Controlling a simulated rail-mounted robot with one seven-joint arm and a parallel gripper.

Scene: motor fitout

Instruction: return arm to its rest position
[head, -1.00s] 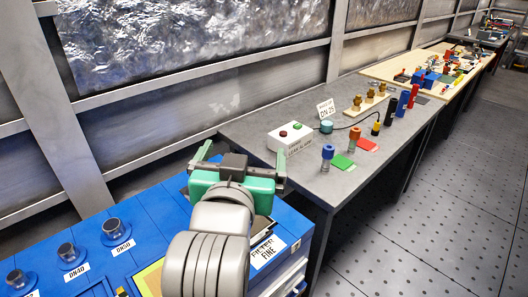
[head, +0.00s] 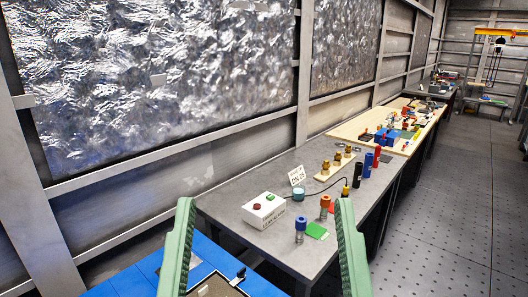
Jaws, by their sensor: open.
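My gripper (head: 264,203) shows at the bottom of the head view as two long green fingers, one at the left and one right of centre. They stand wide apart with nothing between them, and the gripper is open. The fingers are close to the camera, in front of the blue cabinet top (head: 142,272) and the near end of the grey bench (head: 225,207). The palm and the rest of my arm are out of view below.
The grey bench holds a white alarm box (head: 263,210) with a red and a green button, a sign (head: 297,176), a blue-topped cylinder (head: 300,228) and brass fittings (head: 337,160). A wooden-topped bench (head: 350,128) stands beyond. The floor (head: 450,200) at right is clear.

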